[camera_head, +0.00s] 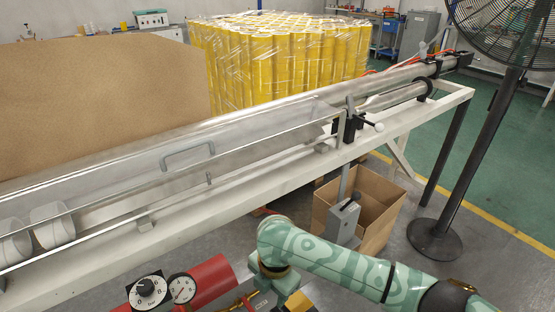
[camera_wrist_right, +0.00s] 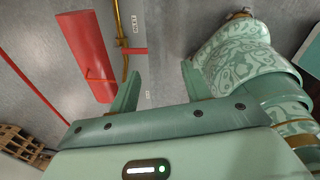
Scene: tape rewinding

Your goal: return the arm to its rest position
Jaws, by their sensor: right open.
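My right arm (camera_head: 330,257), green and patterned, reaches in from the lower right of the head view. Its wrist end is bent down in front of the machine's frame. My right gripper (camera_wrist_right: 160,82) shows in the right wrist view with its two green fingers spread apart. My left gripper is in neither view.
A long machine with a clear cover (camera_head: 240,135) and white frame (camera_head: 250,180) crosses behind the arm. A cardboard box (camera_head: 377,210) and a fan stand (camera_head: 435,238) are close by. Red equipment (camera_head: 205,285) with gauges lies left of the wrist.

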